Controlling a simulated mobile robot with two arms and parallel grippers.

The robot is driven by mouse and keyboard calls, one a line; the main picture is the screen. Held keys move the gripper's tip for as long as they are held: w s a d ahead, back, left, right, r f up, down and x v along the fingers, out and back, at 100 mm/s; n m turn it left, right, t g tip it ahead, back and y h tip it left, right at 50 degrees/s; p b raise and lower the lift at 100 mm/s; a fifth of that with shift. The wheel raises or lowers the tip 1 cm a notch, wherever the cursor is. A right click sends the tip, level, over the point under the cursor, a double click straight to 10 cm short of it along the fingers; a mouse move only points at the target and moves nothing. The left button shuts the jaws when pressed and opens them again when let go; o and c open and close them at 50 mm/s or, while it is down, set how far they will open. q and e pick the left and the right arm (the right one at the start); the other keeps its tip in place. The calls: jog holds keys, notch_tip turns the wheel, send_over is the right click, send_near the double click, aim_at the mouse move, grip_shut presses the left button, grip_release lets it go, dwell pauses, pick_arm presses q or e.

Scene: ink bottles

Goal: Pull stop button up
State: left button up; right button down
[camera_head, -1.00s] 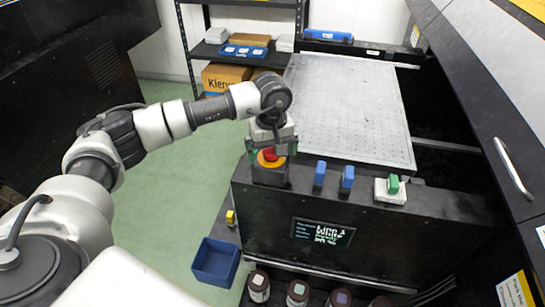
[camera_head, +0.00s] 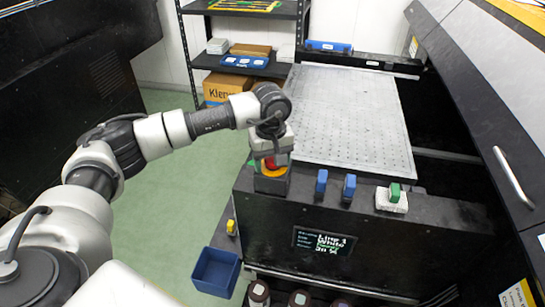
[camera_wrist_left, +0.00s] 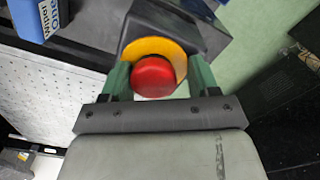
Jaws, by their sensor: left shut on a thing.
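The red stop button (camera_wrist_left: 153,77) sits on a yellow ring (camera_wrist_left: 160,47) on a dark box at the machine's front left corner. In the head view the red button (camera_head: 270,163) shows just under my left gripper (camera_head: 270,160), which points down over it. In the left wrist view my left gripper (camera_wrist_left: 154,82) has one green finger on each side of the red cap and is shut on it. My right gripper is not in view.
A display (camera_head: 323,241) is on the front panel. A blue bin (camera_head: 215,271) is below left. A perforated plate (camera_head: 350,110) lies behind.

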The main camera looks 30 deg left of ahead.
pick_arm(q)
jog(key=shift+s+d+f, duration=0.1)
jog(key=shift+d+f, duration=0.2)
jog(key=shift+w+d, duration=0.1)
jog(key=shift+w, duration=0.1)
jog(key=shift+c, duration=1.2)
jog(key=shift+r, duration=0.35)
jog(key=shift+w+r+p, duration=0.15)
jog(key=shift+r+p, duration=0.2)
jog(key=shift+r, duration=0.05)
jog(key=o, duration=1.4)
jog(key=shift+a, duration=0.2)
